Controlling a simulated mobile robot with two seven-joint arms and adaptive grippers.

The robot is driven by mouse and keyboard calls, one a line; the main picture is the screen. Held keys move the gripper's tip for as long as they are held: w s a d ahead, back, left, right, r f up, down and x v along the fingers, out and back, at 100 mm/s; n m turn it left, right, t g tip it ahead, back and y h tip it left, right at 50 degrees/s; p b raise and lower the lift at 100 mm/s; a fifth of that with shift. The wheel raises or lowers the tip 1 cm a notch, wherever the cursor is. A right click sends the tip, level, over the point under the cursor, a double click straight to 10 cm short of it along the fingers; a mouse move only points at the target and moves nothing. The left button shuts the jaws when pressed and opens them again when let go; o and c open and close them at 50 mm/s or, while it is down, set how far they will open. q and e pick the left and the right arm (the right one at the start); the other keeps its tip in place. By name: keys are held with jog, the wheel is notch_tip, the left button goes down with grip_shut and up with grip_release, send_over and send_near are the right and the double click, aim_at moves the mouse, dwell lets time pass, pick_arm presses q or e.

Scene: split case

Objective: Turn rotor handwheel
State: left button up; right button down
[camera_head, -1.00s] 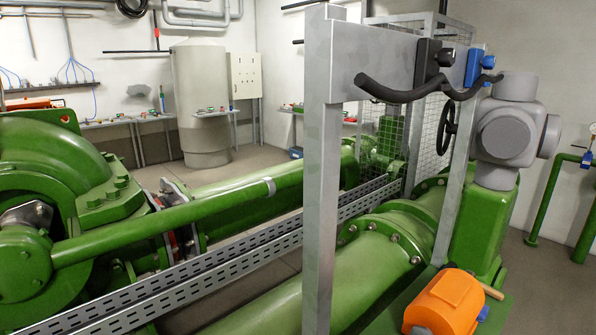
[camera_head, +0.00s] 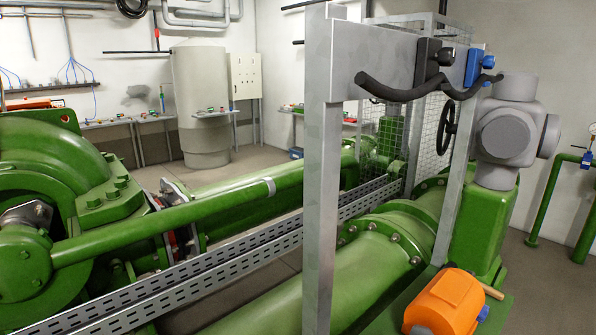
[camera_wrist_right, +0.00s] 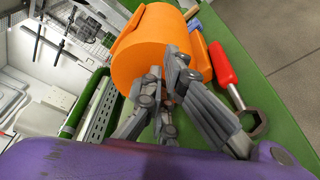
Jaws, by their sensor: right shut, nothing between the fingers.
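A black spoked handwheel (camera_head: 447,126) stands upright behind the galvanized frame, left of the grey valve body in the head view. The frame's post partly hides its right side. It is the only handwheel I can make out. In the right wrist view my right gripper (camera_wrist_right: 164,78) is shut and empty. Its grey fingers are in front of the orange motor (camera_wrist_right: 155,45); I cannot tell whether they touch it. The orange motor also shows at the lower right of the head view (camera_head: 447,303). My left gripper is in no view.
A red-handled ring tool (camera_wrist_right: 222,63) lies on the green base (camera_wrist_right: 285,105) beside the motor. A galvanized frame (camera_head: 322,170) with black cables stands before the grey valve body (camera_head: 505,138). Green pipes and a perforated cable tray (camera_head: 200,285) fill the left. Floor shows at the right.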

jog(key=shift+w+r, duration=0.1)
jog(key=shift+r, duration=0.05)
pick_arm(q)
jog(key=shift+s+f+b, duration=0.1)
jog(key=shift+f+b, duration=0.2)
pick_arm(e)
jog(key=shift+a+r, duration=0.1)
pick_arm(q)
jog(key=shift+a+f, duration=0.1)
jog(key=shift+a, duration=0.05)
pick_arm(e)
jog(key=shift+w+r, duration=0.1)
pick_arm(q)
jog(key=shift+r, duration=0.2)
pick_arm(e)
jog(key=shift+r, duration=0.15)
